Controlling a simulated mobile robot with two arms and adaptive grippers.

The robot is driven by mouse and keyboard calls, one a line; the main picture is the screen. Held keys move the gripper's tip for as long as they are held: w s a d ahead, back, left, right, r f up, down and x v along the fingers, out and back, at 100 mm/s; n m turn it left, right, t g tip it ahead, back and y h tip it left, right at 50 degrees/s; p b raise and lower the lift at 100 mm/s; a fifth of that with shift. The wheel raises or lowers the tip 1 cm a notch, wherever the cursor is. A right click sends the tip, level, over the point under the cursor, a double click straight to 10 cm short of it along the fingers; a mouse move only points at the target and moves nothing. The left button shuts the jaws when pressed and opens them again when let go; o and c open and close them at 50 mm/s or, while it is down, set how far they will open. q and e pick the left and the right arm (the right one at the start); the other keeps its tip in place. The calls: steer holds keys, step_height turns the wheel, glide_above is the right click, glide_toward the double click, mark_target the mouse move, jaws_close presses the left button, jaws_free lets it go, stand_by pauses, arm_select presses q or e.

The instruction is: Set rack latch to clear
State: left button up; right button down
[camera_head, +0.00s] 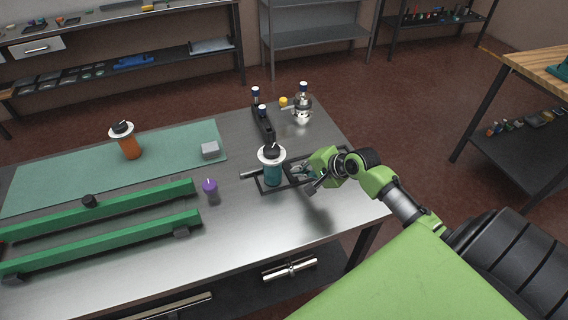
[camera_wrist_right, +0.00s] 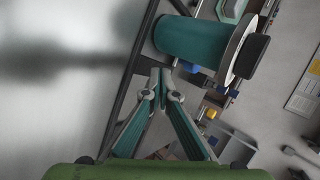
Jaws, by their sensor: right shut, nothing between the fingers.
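A low black rack frame (camera_head: 300,184) sits on the metal table, with a teal cylinder (camera_head: 272,172) with a white collar and black cap standing upright in its left part. A short grey bar (camera_head: 250,174) sticks out at the rack's left side; I cannot tell whether it is the latch. My right gripper (camera_head: 298,173) is over the rack's right part, right of the cylinder. In the wrist view its fingertips (camera_wrist_right: 160,78) are together and empty, near the teal cylinder (camera_wrist_right: 190,42) and a dark rack bar (camera_wrist_right: 138,60). My left gripper is not in view.
An orange cylinder (camera_head: 131,147) and grey block (camera_head: 210,150) are on the green mat (camera_head: 60,178). Left lie green rails (camera_head: 110,210) and a purple-topped item (camera_head: 210,187).

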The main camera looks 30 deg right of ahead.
mark_target(284, 172)
steer(key=x, duration=0.3)
steer(key=shift+w, duration=0.15)
steer(key=shift+w+a+r+p, duration=0.15)
steer(key=shift+w+p, duration=0.15)
steer(key=shift+w, duration=0.25)
steer(key=shift+w+a+p, duration=0.15)
steer(key=shift+w+p, duration=0.15)
steer(key=shift+w, duration=0.3)
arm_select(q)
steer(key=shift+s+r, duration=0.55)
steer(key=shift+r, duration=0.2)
arm_select(e)
steer(key=shift+w+a, duration=0.2)
steer(key=shift+w, duration=0.4)
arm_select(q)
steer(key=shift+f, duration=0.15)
